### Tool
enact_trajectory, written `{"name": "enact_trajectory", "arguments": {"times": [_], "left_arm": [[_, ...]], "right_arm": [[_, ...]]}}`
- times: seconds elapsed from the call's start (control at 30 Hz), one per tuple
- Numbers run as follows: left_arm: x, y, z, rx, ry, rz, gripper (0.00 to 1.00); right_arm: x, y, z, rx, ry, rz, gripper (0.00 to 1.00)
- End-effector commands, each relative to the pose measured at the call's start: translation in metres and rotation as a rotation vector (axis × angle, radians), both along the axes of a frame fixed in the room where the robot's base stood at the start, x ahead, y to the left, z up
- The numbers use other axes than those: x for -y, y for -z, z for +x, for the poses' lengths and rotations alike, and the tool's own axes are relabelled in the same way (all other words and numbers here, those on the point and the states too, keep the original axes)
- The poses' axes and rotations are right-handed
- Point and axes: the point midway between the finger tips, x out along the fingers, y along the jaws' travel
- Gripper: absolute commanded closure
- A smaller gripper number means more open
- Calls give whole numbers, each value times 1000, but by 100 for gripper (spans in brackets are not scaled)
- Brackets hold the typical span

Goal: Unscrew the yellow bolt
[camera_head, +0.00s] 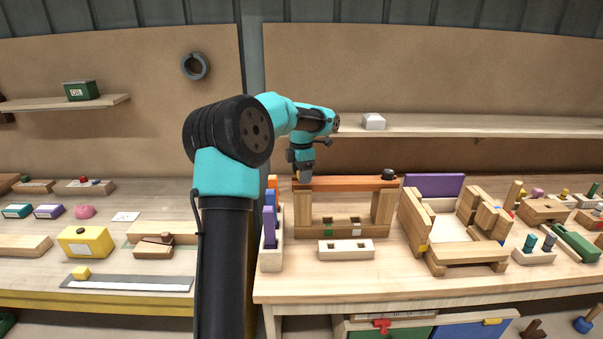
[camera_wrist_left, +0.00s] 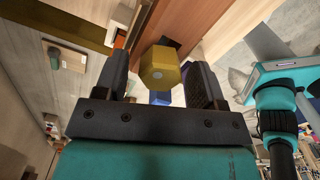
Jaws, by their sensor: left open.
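The yellow bolt (camera_wrist_left: 160,70) shows a hexagonal head in the left wrist view, between the two dark fingers of my left gripper (camera_wrist_left: 158,62). The fingers are open, with a gap visible on each side of the head. In the head view my left gripper (camera_head: 301,172) points down at the left end of an orange-brown beam (camera_head: 345,184). The beam lies across two wooden uprights. The bolt is not clearly seen in the head view, where the gripper covers that end. My right gripper is not seen.
A slotted pale block (camera_head: 346,249) stands in front of the beam frame. A narrow rack (camera_head: 271,250) of coloured pieces is at its left. A wooden cradle (camera_head: 460,255) with a purple panel (camera_head: 434,185) stands to the right. A dark knob (camera_head: 388,174) sits on the beam's right end.

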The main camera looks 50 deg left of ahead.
Motion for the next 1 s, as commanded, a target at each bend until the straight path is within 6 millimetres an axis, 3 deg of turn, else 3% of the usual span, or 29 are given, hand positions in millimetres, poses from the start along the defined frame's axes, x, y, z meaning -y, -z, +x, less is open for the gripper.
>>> {"name": "enact_trajectory", "arguments": {"times": [0.6,1.0], "left_arm": [[-1,0,1,0,487,0,36],[-1,1,1,0,516,0,36]], "right_arm": [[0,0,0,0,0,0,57],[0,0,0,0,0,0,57]]}}
